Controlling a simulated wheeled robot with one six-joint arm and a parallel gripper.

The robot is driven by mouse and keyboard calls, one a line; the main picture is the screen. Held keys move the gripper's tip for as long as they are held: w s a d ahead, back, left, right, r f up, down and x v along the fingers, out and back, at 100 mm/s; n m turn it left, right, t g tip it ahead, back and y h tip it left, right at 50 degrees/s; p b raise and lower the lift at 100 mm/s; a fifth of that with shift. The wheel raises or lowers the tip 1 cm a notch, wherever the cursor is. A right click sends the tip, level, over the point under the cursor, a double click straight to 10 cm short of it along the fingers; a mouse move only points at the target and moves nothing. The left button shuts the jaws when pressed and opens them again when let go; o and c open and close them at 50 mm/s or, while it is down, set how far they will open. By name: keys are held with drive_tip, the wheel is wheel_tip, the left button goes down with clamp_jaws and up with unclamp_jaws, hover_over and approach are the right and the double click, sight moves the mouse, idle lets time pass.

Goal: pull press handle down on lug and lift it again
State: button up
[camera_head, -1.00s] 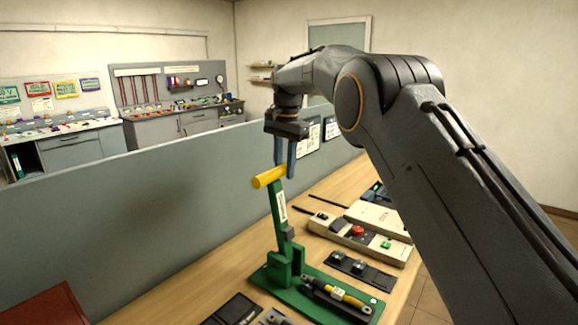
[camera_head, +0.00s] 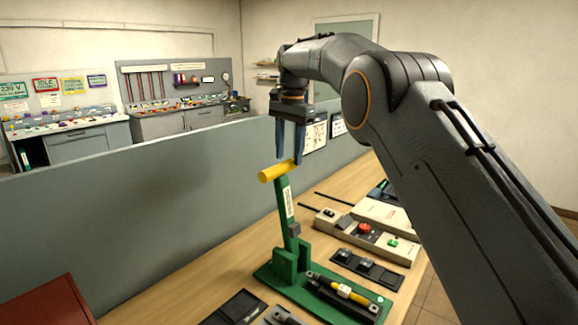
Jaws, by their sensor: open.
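The press (camera_head: 291,262) is green and stands on the wooden bench. Its lever (camera_head: 285,203) stands nearly upright and carries a yellow cross-bar handle (camera_head: 276,171) at the top. My gripper (camera_head: 288,161) points down from above, with its fingertips at the level of the handle's right end. The fingers are apart. Whether they touch the handle is hard to tell. A black tool with a yellow band (camera_head: 343,291) lies on the green base. I cannot make out the lug for certain.
A beige box with red and green buttons (camera_head: 360,232) and a black tray (camera_head: 367,270) lie right of the press. A grey partition (camera_head: 130,225) runs behind the bench. A dark red box (camera_head: 45,305) is at the lower left.

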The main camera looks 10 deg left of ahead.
drive_tip(key=shift+s+r+b, duration=0.1)
drive_tip(key=shift+r+b, duration=0.25)
drive_tip(key=shift+r, duration=1.65)
drive_tip(key=shift+d, duration=0.1)
drive_tip(key=shift+d+f, duration=0.15)
drive_tip(key=shift+d, duration=0.15)
drive_tip(key=s+d+f+n, duration=0.1)
drive_tip(key=s+d+f, duration=0.15)
drive_tip(key=d, duration=0.45)
drive_tip(key=s+d+f+n+t, duration=0.1)
drive_tip(key=d+f, duration=0.3)
drive_tip(key=d, duration=0.4)
drive_tip(key=s+d+f, duration=0.2)
drive_tip(key=d+f, duration=0.1)
drive_tip(key=d, duration=0.4)
drive_tip(key=s+d+f+n, duration=0.1)
drive_tip(key=s+d+f, duration=0.35)
drive_tip(key=s, duration=0.45)
drive_tip(key=s+d+f+n+t, duration=0.1)
drive_tip(key=s+d+f, duration=0.4)
drive_tip(key=s, duration=0.4)
drive_tip(key=s+d+f+n, duration=0.1)
drive_tip(key=s+d+f, duration=0.2)
drive_tip(key=s+d, duration=0.45)
wheel_tip(320, 180, down, 8)
drive_tip(key=s+a+g+b, duration=0.1)
drive_tip(key=b, duration=0.5)
drive_tip(key=shift+s+a+r+h, duration=0.2)
drive_tip(key=shift+s+h, duration=0.1)
drive_tip(key=shift+h, duration=0.1)
